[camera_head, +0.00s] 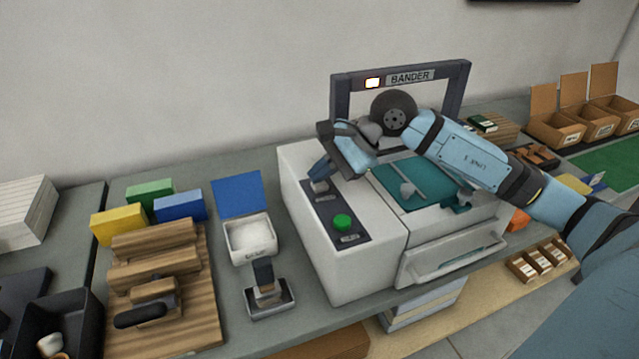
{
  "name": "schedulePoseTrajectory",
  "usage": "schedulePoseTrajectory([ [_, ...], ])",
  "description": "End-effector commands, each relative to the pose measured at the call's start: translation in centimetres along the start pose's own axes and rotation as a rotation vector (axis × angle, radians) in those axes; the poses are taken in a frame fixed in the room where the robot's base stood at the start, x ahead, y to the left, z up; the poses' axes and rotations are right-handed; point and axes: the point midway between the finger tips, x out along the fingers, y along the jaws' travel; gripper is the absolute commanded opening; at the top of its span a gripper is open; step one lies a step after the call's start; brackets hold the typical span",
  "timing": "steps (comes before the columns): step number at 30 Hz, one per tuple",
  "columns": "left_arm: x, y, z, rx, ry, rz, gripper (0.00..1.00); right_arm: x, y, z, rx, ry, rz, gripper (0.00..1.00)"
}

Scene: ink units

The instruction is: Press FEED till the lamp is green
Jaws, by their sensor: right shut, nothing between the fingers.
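The white machine (350,262) with a dark arch marked BANDER (410,76) stands on the bench. A grey button (320,186) is at the far end; the labels are too small to read. My right gripper (322,172) is shut and empty, with its tips pointing down right at the grey button. I cannot tell whether they touch. My left gripper is out of view.
A white box (250,241) with an open blue lid and a small dark-handled stamp (265,280) stand left of the machine. A wooden rack (165,300) and coloured blocks (150,194) are farther left. Open cardboard boxes (555,130) stand at the far right.

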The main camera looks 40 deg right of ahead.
Motion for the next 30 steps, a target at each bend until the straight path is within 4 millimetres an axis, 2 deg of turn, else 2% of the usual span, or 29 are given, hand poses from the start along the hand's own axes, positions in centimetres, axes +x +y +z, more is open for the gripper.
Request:
schedulePoseTrajectory([
  [30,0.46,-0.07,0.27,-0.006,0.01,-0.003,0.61,0.56,0.42,-0.4,0.0,0.0,0.001,0.0],
])
